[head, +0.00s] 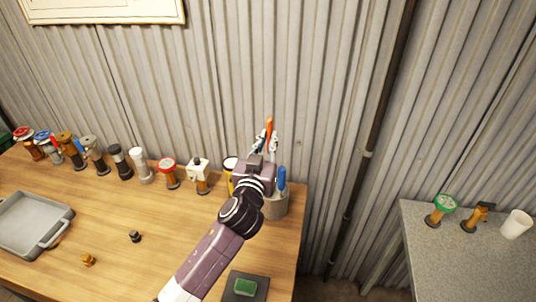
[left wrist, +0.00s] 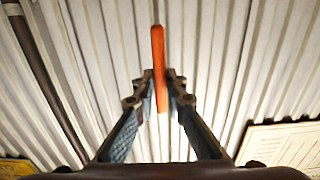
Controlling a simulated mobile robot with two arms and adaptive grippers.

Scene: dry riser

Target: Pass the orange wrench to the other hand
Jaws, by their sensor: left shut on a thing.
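The orange wrench (head: 269,124) stands up between the fingertips of my left gripper (head: 265,143), above the back right of the wooden bench. The left wrist view shows the wrench's orange length (left wrist: 158,50) pointing away, with the gripper's fingers (left wrist: 161,88) closed on both sides of it. Its far end is clear of the fingers. Below the gripper is a grey cup (head: 277,207) with a blue-handled tool (head: 281,177) in it. My left arm covers part of the cup. My right gripper is not in view.
Several valves and fittings, including a red-topped one (head: 167,170), line the back of the wooden bench (head: 150,225). A grey tray (head: 35,228) is at left. A green block on a dark pad (head: 232,286) is near the front. A grey counter (head: 440,255) stands right, past a gap.

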